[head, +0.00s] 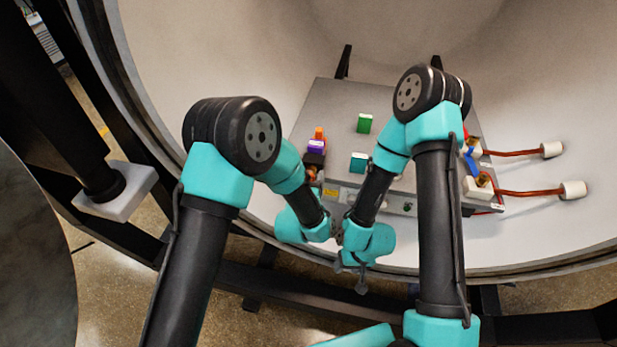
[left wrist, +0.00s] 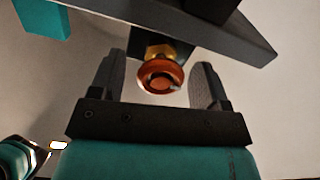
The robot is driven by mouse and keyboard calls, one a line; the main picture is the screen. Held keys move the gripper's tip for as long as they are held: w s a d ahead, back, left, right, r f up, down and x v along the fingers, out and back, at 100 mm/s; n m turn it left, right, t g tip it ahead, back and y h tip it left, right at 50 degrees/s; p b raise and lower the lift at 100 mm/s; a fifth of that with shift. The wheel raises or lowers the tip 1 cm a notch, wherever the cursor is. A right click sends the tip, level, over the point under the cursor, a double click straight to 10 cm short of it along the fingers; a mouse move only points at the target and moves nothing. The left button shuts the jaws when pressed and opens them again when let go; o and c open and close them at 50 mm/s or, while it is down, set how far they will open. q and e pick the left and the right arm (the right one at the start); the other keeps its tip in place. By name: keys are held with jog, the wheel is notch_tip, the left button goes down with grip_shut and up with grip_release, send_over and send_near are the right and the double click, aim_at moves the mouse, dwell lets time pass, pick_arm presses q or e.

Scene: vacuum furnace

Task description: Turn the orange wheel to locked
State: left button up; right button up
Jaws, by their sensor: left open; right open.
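The orange wheel (left wrist: 160,78) shows in the left wrist view as a round orange-red knob on a brass fitting under a dark grey plate. My left gripper (left wrist: 158,72) is open, with one finger on each side of the wheel. Gaps show between the wheel and both fingers, so it is not gripped. In the head view my arms cover much of the area around the left gripper, and I cannot make out its fingers there. My right gripper (head: 361,282) is low in the head view, in front of the chamber rim, away from the wheel; its fingers are small and hard to make out.
A grey panel (head: 338,98) inside the round chamber carries a green block (head: 364,123), a teal block (head: 358,162), a purple block (head: 316,146) and an orange block (head: 319,133). Fittings with copper-coloured leads (head: 515,153) are at right. The chamber rim (head: 510,270) curves in front.

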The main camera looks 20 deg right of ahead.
pick_arm(q)
jog(key=shift+c, duration=0.3)
jog(key=c, duration=0.9)
jog(key=shift+m, duration=0.4)
jog(key=m, duration=0.8)
jog(key=shift+s+m, duration=0.1)
jog(key=shift+m, duration=0.3)
jog(key=m, duration=0.4)
jog(key=shift+d+f, duration=0.1)
jog(key=shift+m, duration=2.2)
